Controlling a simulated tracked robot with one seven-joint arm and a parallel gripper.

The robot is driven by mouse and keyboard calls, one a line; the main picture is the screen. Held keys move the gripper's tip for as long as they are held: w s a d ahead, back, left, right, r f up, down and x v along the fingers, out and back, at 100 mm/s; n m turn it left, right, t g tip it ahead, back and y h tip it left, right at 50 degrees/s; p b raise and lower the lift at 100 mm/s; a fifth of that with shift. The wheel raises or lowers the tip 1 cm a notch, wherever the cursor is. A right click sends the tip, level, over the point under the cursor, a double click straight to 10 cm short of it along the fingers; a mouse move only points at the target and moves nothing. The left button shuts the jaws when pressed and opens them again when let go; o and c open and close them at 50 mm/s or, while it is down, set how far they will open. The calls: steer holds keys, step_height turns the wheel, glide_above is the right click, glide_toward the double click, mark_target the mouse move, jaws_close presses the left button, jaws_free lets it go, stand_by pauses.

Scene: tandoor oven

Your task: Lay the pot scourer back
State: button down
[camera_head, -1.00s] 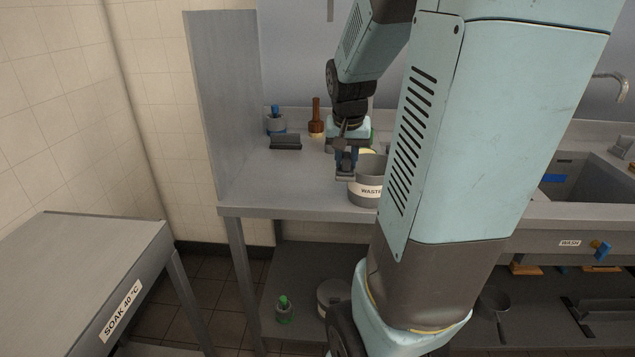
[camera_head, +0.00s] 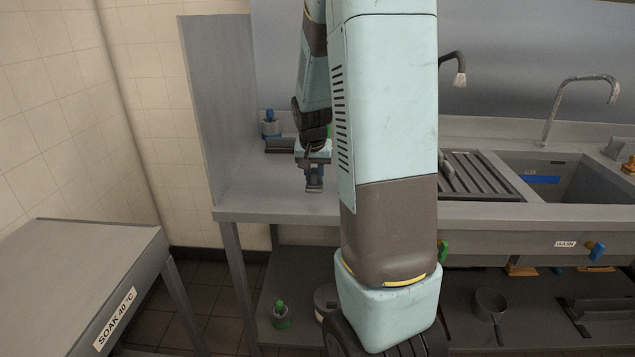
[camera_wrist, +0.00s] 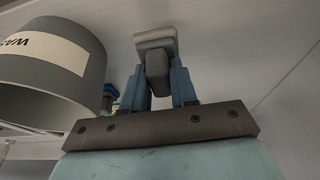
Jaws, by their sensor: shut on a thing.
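My gripper (camera_head: 314,174) hangs over the steel counter (camera_head: 260,200), left of my arm's upper link. In the wrist view, its two blue fingers (camera_wrist: 160,84) are shut on the dark grip of a small grey flat-faced thing, which I take to be the pot scourer (camera_wrist: 156,39). Its grey edge also shows just below the fingers in the head view (camera_head: 314,188). The scourer is at or close above the counter; I cannot tell whether it touches. A grey pot with a cut-off "WAS…" label (camera_wrist: 45,75) stands beside the gripper in the wrist view; my arm hides it in the head view.
A dark block (camera_head: 279,146) and a grey holder with a blue top (camera_head: 270,127) stand at the counter's back left. A side panel (camera_head: 217,110) bounds the left. The sink (camera_head: 560,185) is at right, the soak table (camera_head: 85,255) at lower left. The counter's front left is clear.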

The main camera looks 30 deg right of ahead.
mark_target(313, 182)
steer(key=shift+s+a+x, duration=0.1)
steer(key=shift+a+x, duration=0.05)
steer(key=shift+x, duration=0.75)
steer(key=shift+s+a+x, duration=0.15)
steer(key=shift+x, duration=0.7)
steer(key=shift+f, duration=0.2)
steer(key=c, duration=0.9)
jaws_free()
steer(key=v, duration=1.1)
steer(key=s+a+r+n+t, duration=0.1)
steer(key=s+a+r+n, duration=0.1)
steer(key=s+a, duration=0.3)
steer(key=s+a+r+n+t+y, duration=0.1)
steer(key=s+a+r, duration=0.4)
steer(key=s, duration=0.5)
steer(key=s+a+r+n+y, duration=0.1)
steer(key=s+a+r+n, duration=0.2)
steer(key=s, duration=0.5)
steer(key=shift+a+r+n+t, duration=0.2)
steer(key=shift+a+r, duration=0.15)
steer(key=shift+a, duration=0.25)
steer(key=shift+a+r+n+t, duration=0.2)
steer(key=shift+a+r, duration=0.1)
steer(key=shift+a, duration=0.3)
